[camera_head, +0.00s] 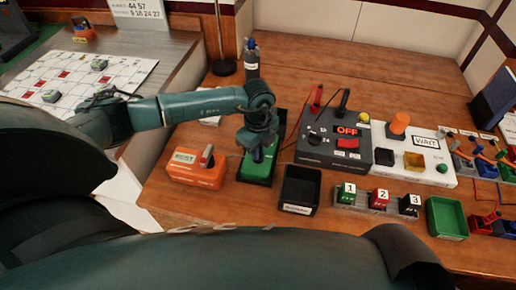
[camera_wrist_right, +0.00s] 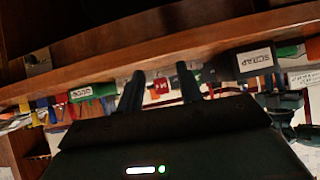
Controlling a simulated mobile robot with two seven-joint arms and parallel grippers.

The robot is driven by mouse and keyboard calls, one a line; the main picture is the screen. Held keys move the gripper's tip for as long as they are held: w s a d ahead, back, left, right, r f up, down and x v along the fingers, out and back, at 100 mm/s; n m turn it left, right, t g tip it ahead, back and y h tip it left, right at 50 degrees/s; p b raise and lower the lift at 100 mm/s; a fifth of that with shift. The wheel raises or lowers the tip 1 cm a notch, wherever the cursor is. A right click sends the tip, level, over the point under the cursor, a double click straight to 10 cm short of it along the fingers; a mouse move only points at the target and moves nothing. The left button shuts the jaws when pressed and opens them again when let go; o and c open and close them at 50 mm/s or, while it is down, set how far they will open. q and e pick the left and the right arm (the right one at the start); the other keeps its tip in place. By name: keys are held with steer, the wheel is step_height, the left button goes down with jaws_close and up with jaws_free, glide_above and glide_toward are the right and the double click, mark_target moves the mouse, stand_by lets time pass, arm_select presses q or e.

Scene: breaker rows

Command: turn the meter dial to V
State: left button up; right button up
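My left gripper (camera_head: 258,151) points down over a green, dark-edged item (camera_head: 262,170) left of centre in the head view. It hides part of that item; contact and finger gap are unclear. Left of it is an orange unit (camera_head: 192,177) with a small pale display and an upright grey knob (camera_head: 207,156). To the right is a dark box (camera_head: 333,154) with a red OFF sign, a red switch and a round dial (camera_head: 315,137). I cannot tell for certain which is the meter; no V mark is legible. My right gripper (camera_wrist_right: 161,88) is open and empty.
An empty black bin (camera_head: 299,190) stands in front of the dark box. Numbered blocks (camera_head: 378,198) and a green bin (camera_head: 446,218) lie farther right. A white WAIT panel (camera_head: 425,155) adjoins the dark box. A dark bottle (camera_head: 251,62) stands behind my left gripper.

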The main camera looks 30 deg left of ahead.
arm_select(q)
jaws_close()
arm_select(e)
steer(key=shift+w+r, duration=0.1)
arm_select(q)
steer(key=shift+m, duration=0.3)
steer(key=m+b, duration=0.1)
steer(key=m, duration=0.2)
steer(key=shift+m+b, duration=0.4)
steer(key=m+b, duration=0.1)
steer(key=m, duration=0.1)
steer(key=shift+m, duration=0.3)
steer(key=m+b, duration=0.2)
steer(key=m, duration=0.2)
steer(key=shift+m, duration=0.3)
arm_select(e)
steer(key=shift+w+a+f+n+t+y, duration=0.1)
steer(key=shift+a+f+n+t+y, duration=0.15)
steer(key=shift+a, duration=0.25)
steer(key=shift+w+a+f+n+t+y, duration=0.15)
steer(key=shift+a+f+y, duration=0.15)
steer(key=shift+a, duration=0.15)
steer(key=shift+r, duration=0.1)
